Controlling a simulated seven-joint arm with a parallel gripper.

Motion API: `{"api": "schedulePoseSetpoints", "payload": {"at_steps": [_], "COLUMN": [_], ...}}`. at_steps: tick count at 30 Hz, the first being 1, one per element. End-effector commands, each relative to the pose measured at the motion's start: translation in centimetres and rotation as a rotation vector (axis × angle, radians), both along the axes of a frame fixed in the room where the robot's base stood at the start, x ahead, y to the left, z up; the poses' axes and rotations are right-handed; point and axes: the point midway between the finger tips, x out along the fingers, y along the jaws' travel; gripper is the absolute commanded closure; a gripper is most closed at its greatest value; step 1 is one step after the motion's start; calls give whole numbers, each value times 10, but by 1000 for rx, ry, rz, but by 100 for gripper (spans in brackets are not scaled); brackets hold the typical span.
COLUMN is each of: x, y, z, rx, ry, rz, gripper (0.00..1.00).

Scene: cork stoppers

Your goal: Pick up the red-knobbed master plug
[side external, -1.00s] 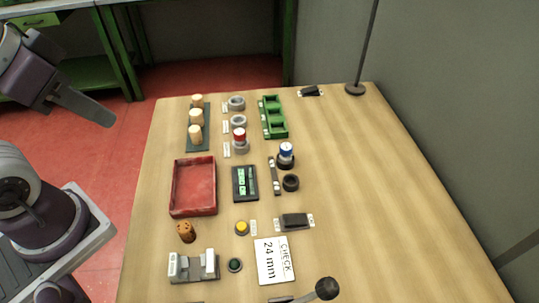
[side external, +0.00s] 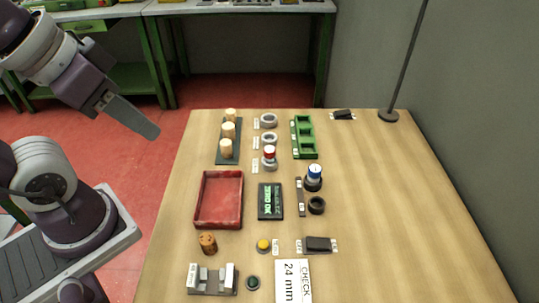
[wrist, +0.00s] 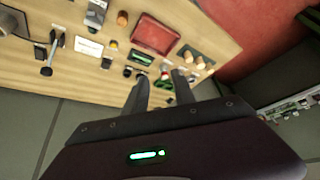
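The red-knobbed master plug (side external: 269,152) stands upright in the nearest of a column of grey rings, past the middle of the table in the side view. A blue-knobbed plug (side external: 314,173) stands to its right on a dark base. My gripper (side external: 150,133) is high at the left, beyond the table's left edge and well apart from the plug. In the wrist view my gripper (wrist: 162,88) shows two fingers spread apart with nothing held between them.
Pale corks (side external: 228,130) stand on a dark strip left of the rings. A green slotted holder (side external: 305,150) lies to the right. A red tray (side external: 241,199), a display (side external: 270,201) and a brown cork (side external: 208,243) are nearer. A thin pole (side external: 405,65) rises at the back right.

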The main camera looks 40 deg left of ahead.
Motion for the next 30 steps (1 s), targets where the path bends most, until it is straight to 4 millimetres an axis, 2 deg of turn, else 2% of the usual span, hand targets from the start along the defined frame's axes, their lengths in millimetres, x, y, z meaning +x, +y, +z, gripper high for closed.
{"api": "schedulePoseSetpoints", "payload": {"at_steps": [1, 3, 11, 14, 17, 20, 21, 23, 24, 27, 30], "x": [0, 0, 0, 15, 59, 120, 145, 180, 201, 241, 264], "y": [0, 0, 0, 0, 1, 0, 0, -1, -2, -4, -5], "z": [0, 0, 0, 4, 8, -4, -15, -37, -55, -103, -143], "rx": [0, 0, 1, 46, 164, 290, 330, 377, 401, 434, 444], "ry": [0, 0, 1, 30, 110, 204, 237, 282, 305, 340, 348], "rz": [0, 0, -2, -79, -317, -656, -796, -1010, -1147, -1446, -1656], "gripper": [57, 46, 46, 46, 46, 46, 46, 46, 46, 46, 46]}}
